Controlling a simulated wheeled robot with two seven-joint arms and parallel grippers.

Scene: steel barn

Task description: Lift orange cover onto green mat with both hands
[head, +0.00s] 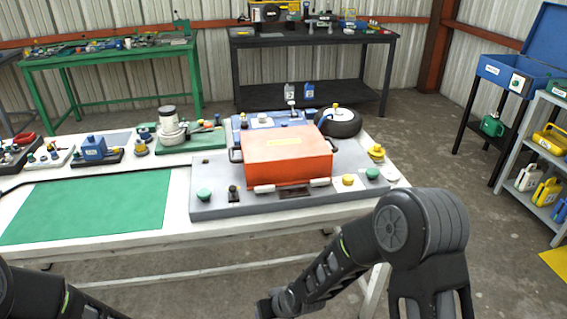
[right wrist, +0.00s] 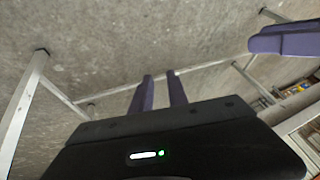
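The orange cover (head: 286,158), a box shape with dark side handles, sits on a grey panel (head: 215,212) on the white table in the head view. The flat green mat (head: 90,208) lies left of the panel, bare. In the right wrist view my right gripper (right wrist: 160,92) shows two purple fingers with an empty gap, over floor. Another purple piece (right wrist: 280,40) at upper right may be my left gripper's fingers. My left arm shows only at the lower left corner.
Green and yellow knobs (head: 204,194) stand on the panel around the cover. A black wheel-like object (head: 338,122) and a pump-like device (head: 171,125) stand behind. Small devices (head: 93,148) line the table's rear left. The table's front edge lies between my arms and the cover.

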